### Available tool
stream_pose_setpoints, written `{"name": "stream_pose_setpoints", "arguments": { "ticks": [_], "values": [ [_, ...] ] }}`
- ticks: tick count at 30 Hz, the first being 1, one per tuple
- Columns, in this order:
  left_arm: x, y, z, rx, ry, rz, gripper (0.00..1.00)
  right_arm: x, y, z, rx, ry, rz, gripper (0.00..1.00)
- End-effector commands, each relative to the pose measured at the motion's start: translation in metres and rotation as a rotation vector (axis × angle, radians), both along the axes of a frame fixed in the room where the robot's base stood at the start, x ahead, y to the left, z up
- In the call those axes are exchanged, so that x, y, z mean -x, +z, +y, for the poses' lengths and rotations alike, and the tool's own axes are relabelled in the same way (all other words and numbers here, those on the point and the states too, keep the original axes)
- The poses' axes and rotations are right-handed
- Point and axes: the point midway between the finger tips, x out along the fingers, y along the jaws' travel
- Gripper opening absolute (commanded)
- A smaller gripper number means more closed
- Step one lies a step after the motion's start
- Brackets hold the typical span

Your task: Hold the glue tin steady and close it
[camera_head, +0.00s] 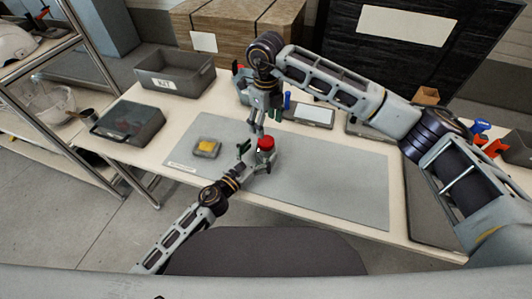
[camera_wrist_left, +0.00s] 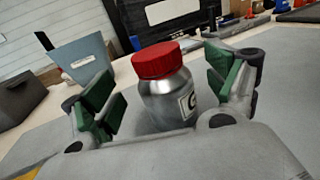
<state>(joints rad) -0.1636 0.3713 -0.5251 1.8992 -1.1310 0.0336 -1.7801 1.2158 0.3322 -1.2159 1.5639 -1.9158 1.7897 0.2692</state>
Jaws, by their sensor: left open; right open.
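The glue tin (camera_head: 265,155) is a silver metal can with a red lid (camera_head: 266,143), standing upright on the grey mat (camera_head: 330,180). The lid sits on top of the tin. The tin also shows in the left wrist view (camera_wrist_left: 171,101), with part of a label on its right side. My left gripper (camera_head: 257,159) is open, its green-padded fingers (camera_wrist_left: 165,92) on either side of the tin with gaps showing. My right gripper (camera_head: 257,128) is open and points down just above and slightly left of the lid. Its fingertips are small in the head view.
A small grey dish with something yellow (camera_head: 207,147) lies on the mat to the left. A dark lidded box (camera_head: 130,122) and a KIT bin (camera_head: 174,75) stand further left. A tray (camera_head: 308,112) lies behind the mat. The mat's right side is clear.

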Motion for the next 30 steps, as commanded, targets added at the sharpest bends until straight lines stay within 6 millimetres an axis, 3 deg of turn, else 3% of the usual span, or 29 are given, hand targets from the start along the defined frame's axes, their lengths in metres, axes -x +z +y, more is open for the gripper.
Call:
{"name": "stream_pose_setpoints", "arguments": {
  "ticks": [12,28,30],
  "values": [
    [-0.022,0.0,-0.016,0.001,0.001,-0.001,0.87,0.0,0.0,0.0,0.0,0.0,0.0,0.68],
    [-0.028,0.0,-0.02,-0.001,0.0,-0.001,0.87,0.0,0.0,0.0,0.0,0.0,0.0,0.68],
    [-0.028,0.0,-0.02,0.0,0.0,0.0,0.81,0.0,0.0,0.0,0.0,0.0,0.0,0.68]
  ]
}}
